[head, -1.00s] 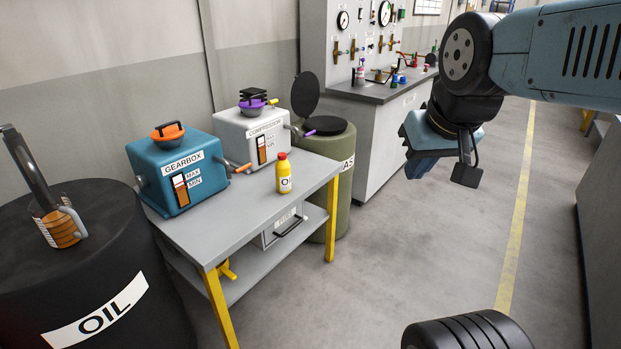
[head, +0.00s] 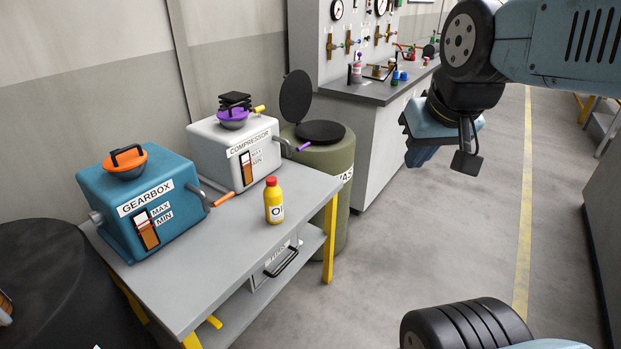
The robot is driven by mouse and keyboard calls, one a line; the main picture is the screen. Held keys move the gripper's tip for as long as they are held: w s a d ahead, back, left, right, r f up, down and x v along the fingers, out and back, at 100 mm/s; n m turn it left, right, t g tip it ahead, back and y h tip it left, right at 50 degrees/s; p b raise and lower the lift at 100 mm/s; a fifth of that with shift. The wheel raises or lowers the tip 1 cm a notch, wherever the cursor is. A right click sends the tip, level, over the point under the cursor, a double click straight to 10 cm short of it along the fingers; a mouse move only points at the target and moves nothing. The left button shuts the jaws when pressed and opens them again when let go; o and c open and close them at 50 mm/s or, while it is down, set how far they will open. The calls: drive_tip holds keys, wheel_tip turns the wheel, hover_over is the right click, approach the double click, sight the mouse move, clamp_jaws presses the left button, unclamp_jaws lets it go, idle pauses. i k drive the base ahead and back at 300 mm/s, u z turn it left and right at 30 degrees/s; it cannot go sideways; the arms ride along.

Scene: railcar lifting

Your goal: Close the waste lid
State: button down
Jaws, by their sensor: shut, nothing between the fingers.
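The green waste drum (head: 330,195) stands behind the far right end of the grey workbench, with part of its label showing. Its round dark lid (head: 296,96) stands upright, open, at the back left of the drum. The drum's dark top (head: 320,131) is in plain view. My gripper (head: 422,150) hangs in the air right of the drum, well apart from it. It is shut and empty. Its fingertips are hard to make out.
The workbench (head: 205,283) carries a teal gearbox (head: 178,228), a compressor box (head: 213,150) and a yellow oil bottle (head: 273,205). A black drum (head: 60,280) is at left. A gauge counter (head: 385,140) stands behind the waste drum. The floor at right (head: 440,230) is clear.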

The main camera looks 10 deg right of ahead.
sight(296, 91)
drive_tip(key=z, duration=0.3)
drive_tip(key=i, duration=0.15)
drive_tip(key=u, duration=0.45)
drive_tip(key=k, duration=0.65)
drive_tip(key=z, duration=0.25)
drive_tip(key=i, duration=2.55)
drive_tip(key=u, duration=0.45)
